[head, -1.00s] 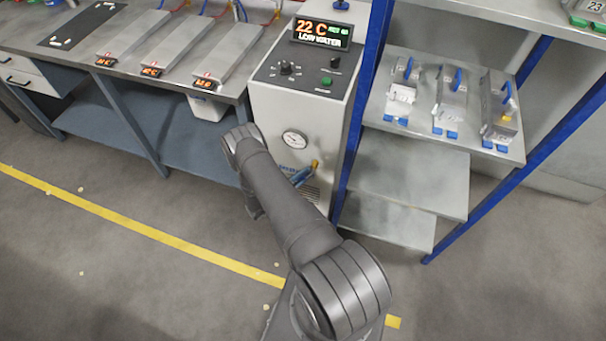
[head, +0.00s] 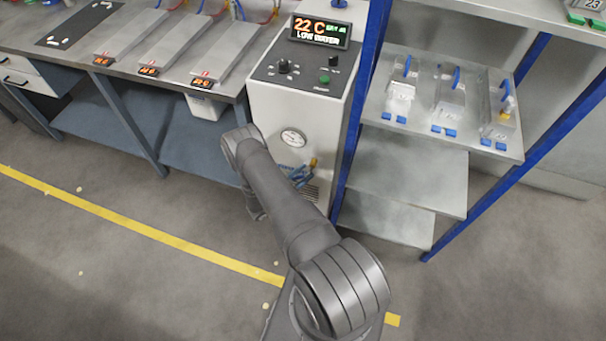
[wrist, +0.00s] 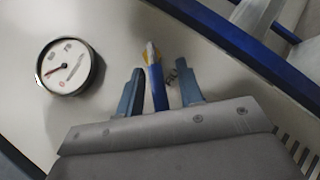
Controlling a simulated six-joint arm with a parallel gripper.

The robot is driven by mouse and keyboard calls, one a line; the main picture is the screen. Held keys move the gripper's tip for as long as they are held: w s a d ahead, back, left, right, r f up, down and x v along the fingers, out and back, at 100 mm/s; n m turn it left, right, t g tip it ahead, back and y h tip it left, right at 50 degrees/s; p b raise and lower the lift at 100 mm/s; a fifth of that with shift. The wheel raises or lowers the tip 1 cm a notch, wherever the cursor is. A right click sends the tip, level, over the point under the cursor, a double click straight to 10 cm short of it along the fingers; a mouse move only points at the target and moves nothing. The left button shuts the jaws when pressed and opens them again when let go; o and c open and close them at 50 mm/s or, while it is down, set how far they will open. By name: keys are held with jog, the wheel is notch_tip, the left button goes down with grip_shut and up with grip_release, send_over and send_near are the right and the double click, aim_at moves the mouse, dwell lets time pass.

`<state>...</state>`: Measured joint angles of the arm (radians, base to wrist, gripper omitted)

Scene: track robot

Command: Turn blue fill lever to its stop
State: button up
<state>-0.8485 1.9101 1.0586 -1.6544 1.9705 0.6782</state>
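The blue fill lever (wrist: 157,86) has a yellow end (wrist: 151,53) and stands out from the pale front of the machine, beside a "FILL" label. My gripper (wrist: 159,65) is open in the wrist view. One finger is on each side of the lever, with a narrow gap on both sides. In the head view the lever's yellow end (head: 313,162) shows low on the machine front, and blue parts of the lever and fingers (head: 296,174) show beside my forearm. The rest of my gripper is hidden there.
A round gauge (wrist: 70,66) sits left of the lever; it also shows in the head view (head: 293,138). The machine's display (head: 320,32) reads 22 C, LOW WATER. A blue-framed shelf rack (head: 350,140) stands close on the right. A workbench (head: 150,75) is on the left.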

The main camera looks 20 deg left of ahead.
jog(key=v, duration=0.7)
jog(key=shift+s, duration=0.15)
jog(key=shift+a+f, duration=0.15)
